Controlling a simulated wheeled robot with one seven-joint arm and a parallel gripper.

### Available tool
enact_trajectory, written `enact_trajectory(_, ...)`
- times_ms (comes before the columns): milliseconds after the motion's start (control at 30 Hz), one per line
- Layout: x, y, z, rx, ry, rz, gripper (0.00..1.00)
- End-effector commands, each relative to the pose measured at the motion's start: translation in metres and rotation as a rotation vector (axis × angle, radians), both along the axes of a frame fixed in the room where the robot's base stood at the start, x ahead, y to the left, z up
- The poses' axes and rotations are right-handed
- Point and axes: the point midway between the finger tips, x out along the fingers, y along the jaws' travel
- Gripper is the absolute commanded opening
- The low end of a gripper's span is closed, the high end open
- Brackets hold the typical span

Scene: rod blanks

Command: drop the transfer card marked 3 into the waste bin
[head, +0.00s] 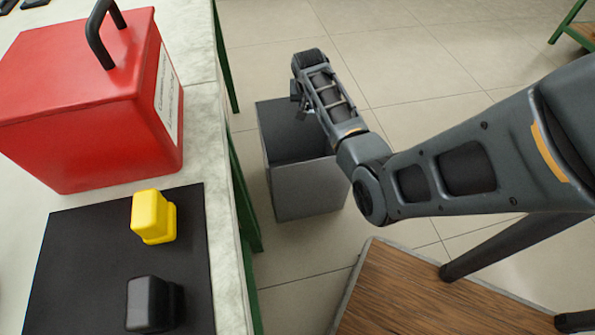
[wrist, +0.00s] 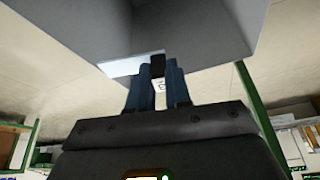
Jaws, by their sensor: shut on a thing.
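The waste bin (head: 305,185) is a grey open-topped box on the floor beside the bench; its grey side also fills the top of the wrist view (wrist: 205,30). My gripper (head: 303,108) is over the bin's opening in the head view, pointing down. In the wrist view, my gripper (wrist: 158,75) is shut, its two blue-grey fingers close together. A flat white piece (wrist: 125,66) shows at the fingertips and appears to be the transfer card. I cannot read the mark 3 on it. In the head view the card is hidden or too small to make out.
A pale bench on the left holds a red box with a black handle (head: 85,110) and a black mat (head: 80,250) with a yellow block (head: 152,216) and a dark block (head: 153,304). A wooden-topped surface (head: 430,295) lies at lower right. Tiled floor beyond the bin is clear.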

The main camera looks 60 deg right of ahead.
Motion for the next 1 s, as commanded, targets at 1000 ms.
enact_trajectory(1000,0.0,0.0,-0.059,0.001,0.0,0.0,0.21)
